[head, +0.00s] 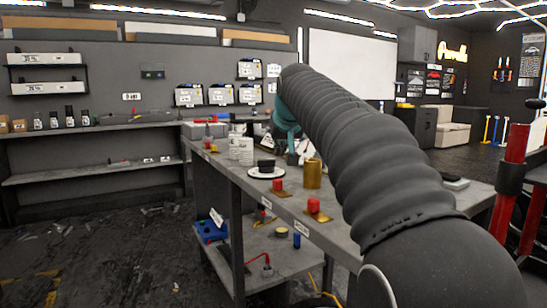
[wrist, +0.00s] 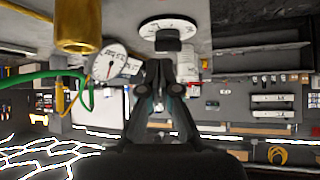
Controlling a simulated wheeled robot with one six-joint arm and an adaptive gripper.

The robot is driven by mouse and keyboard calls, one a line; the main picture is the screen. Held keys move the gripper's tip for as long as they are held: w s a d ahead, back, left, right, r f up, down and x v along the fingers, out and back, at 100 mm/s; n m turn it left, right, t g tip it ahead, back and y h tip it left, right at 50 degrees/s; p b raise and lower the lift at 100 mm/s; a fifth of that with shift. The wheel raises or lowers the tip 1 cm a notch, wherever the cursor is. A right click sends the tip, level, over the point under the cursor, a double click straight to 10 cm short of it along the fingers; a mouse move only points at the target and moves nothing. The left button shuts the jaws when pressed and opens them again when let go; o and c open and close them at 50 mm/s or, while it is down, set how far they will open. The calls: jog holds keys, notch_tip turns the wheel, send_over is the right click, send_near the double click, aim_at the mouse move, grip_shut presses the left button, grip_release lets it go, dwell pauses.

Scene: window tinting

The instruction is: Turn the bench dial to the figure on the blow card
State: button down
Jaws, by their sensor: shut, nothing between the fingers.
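The bench dial (head: 266,173) is a white disc with a black knob (head: 266,165) on the grey workbench. It also shows upside down in the wrist view as a marked white disc (wrist: 180,24) with its dark knob (wrist: 168,43). My gripper (wrist: 165,64) is shut and empty. Its tips point toward the knob and overlap its lower edge in the wrist picture; I cannot tell whether they touch. In the head view my arm partly hides the gripper. White cards (head: 220,95) hang on the back wall, but I cannot read them or tell which is the blow card.
A brass cylinder (head: 312,174) stands right of the dial, and white tubs (head: 241,150) stand behind it. Red-topped blocks (head: 278,185) sit along the bench's front edge. A round gauge (wrist: 103,65) with a red needle and a green hose (wrist: 45,77) show in the wrist view.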

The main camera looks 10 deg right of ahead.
send_near(271, 167)
notch_tip(271, 167, down, 3)
jog(key=shift+d+f, duration=0.1)
jog(key=shift+f, duration=0.15)
jog(key=shift+w+f+p, duration=0.2)
jog(key=shift+w+p, duration=0.15)
jog(key=shift+w, duration=0.8)
jog(key=shift+w+p, duration=0.3)
jog(key=shift+w, duration=0.8)
